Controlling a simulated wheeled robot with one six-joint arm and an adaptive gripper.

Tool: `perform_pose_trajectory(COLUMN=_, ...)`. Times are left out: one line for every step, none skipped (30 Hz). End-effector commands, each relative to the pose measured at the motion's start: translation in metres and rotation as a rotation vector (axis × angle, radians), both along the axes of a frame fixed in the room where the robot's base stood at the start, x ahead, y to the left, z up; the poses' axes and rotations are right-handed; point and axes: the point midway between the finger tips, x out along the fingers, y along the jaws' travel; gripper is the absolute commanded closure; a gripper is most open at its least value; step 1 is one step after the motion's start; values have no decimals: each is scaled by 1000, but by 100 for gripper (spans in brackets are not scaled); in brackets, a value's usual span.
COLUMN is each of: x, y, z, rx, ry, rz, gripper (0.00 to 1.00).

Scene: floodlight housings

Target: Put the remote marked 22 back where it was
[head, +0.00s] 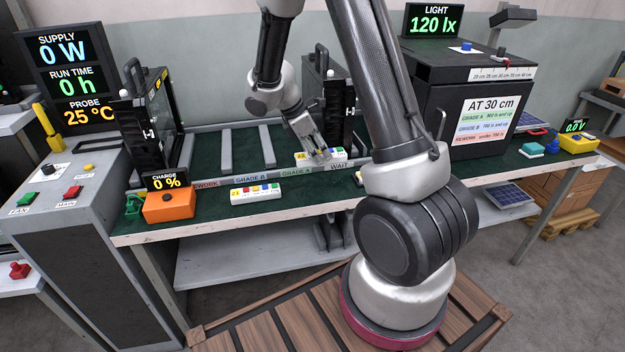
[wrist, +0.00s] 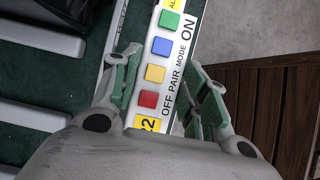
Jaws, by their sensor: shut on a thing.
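The remote marked 22 (wrist: 158,85) is a white bar with red, yellow, blue and green buttons and a yellow number label. My gripper (wrist: 165,72) has a finger along each side of it and is shut on it. In the head view, the held remote (head: 337,153) is at the bench's front part, behind the WAIT strip, partly hidden by my gripper (head: 320,154). I cannot tell whether it touches the bench.
The green bench (head: 210,181) carries grey rails and dark upright housings. An orange meter (head: 168,206) reading 0 % stands at the left. A large black box (head: 455,95) stands at the right. Bench surface beside the second remote is clear.

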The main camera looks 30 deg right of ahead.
Motion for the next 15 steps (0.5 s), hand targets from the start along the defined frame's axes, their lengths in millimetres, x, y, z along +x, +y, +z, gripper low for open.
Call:
perform_pose_trajectory(x=-1, y=0, z=-6, rx=-1, ry=5, rz=0, gripper=86)
perform_pose_trajectory(x=-1, y=0, z=-11, rx=0, ry=5, rz=-1, gripper=86)
perform_pose_trajectory(x=-2, y=0, z=-19, rx=0, ry=6, rz=0, gripper=86)
perform_pose_trajectory(x=-2, y=0, z=-26, rx=0, ry=7, rz=0, gripper=86)
perform_pose_trajectory(x=-1, y=0, z=-32, rx=1, ry=6, rz=-1, gripper=86)
perform_pose_trajectory(x=-1, y=0, z=-40, rx=-1, ry=7, rz=-1, gripper=86)
perform_pose_trajectory(x=-1, y=0, z=-45, rx=1, ry=5, rz=-1, gripper=86)
perform_pose_trajectory(x=-1, y=0, z=-50, rx=0, ry=5, rz=0, gripper=86)
perform_pose_trajectory(x=-1, y=0, z=-55, rx=0, ry=5, rz=-1, gripper=86)
perform_pose_trajectory(x=-1, y=0, z=-57, rx=0, ry=3, rz=0, gripper=86)
perform_pose_trajectory(x=0, y=0, z=-60, rx=0, ry=2, rz=0, gripper=86)
perform_pose_trajectory(x=0, y=0, z=-64, rx=0, ry=2, rz=-1, gripper=86)
perform_pose_trajectory(x=-1, y=0, z=-68, rx=0, ry=4, rz=-1, gripper=86)
perform_pose_trajectory(x=-1, y=0, z=-72, rx=-1, ry=5, rz=-1, gripper=86)
perform_pose_trajectory(x=-1, y=0, z=-79, rx=0, ry=5, rz=0, gripper=86)
